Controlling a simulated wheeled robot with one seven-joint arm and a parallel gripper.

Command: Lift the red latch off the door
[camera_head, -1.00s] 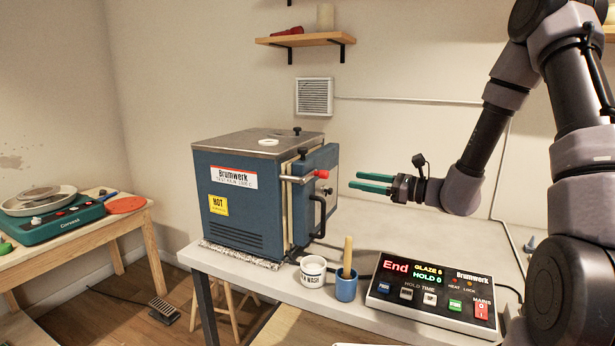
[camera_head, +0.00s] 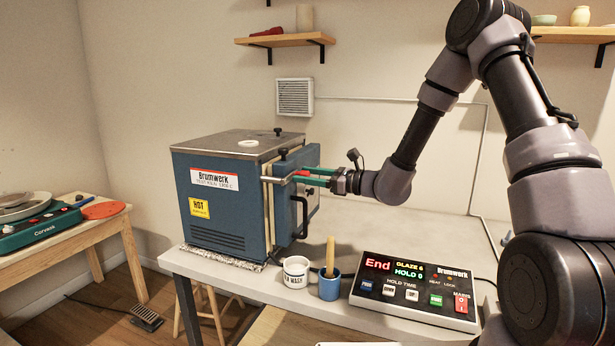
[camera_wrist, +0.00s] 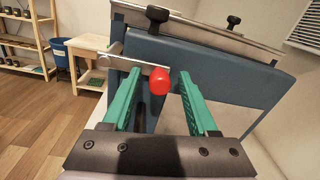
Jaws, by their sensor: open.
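The blue kiln (camera_head: 225,195) stands on the grey worktop with its door (camera_head: 300,185) facing right. The latch is a metal bar (camera_wrist: 140,62) across the door's edge with a red knob (camera_wrist: 159,82) on its end. My gripper (camera_head: 312,176) is at the door, its green fingers pointing left toward the knob. In the wrist view the open fingers (camera_wrist: 155,92) stand on either side of the red knob, with gaps visible on both sides. In the head view the fingers partly cover the knob.
A black door handle (camera_head: 302,218) is below the latch. Black knobs (camera_wrist: 157,15) stick up near the kiln lid. A white mug (camera_head: 296,272), a blue cup (camera_head: 329,286) and the control box (camera_head: 415,290) stand along the worktop's front. The worktop behind them is clear.

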